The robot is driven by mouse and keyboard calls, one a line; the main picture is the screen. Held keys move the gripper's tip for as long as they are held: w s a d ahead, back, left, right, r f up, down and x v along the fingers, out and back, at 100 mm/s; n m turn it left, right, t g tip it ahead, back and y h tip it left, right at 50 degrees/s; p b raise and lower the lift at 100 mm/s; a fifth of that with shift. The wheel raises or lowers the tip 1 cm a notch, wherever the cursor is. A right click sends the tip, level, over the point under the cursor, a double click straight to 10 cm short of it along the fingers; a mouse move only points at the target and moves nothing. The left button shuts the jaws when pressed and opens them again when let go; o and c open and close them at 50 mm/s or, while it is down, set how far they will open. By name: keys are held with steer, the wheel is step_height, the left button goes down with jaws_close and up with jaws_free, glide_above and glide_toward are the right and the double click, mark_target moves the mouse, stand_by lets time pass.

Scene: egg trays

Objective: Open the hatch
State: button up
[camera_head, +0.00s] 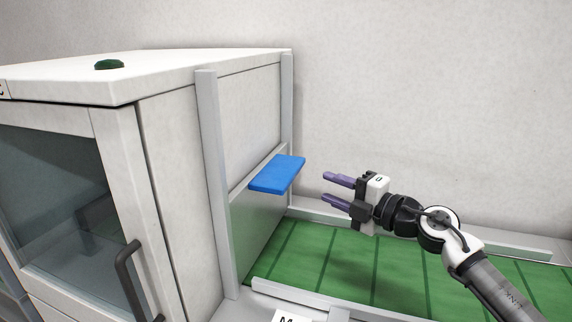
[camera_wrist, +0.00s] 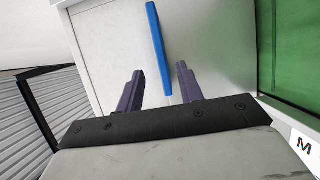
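The hatch (camera_head: 256,222) is a pale panel on the side of the white cabinet, set between two upright grey rails. A blue flat handle (camera_head: 277,175) sticks out from it. My gripper (camera_head: 324,188) is to the right of the handle, apart from it, with its two purple fingers spread and nothing between them. In the wrist view the blue handle (camera_wrist: 159,50) stands ahead of the gap between the fingers (camera_wrist: 160,76), against the pale hatch panel (camera_wrist: 205,45). The hatch's lower edge sits down by the green conveyor.
The green conveyor belt (camera_head: 345,262) runs right from the hatch between low grey side rails. The cabinet (camera_head: 60,80) has a glass door with a dark handle (camera_head: 130,280) at left. A dark green object (camera_head: 109,64) lies on top. A wall stands behind.

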mark_target(286, 167)
steer(key=p+x, duration=0.3)
steer(key=x, duration=1)
steer(key=shift+a+p, duration=0.3)
steer(key=shift+p, duration=0.05)
jaws_close()
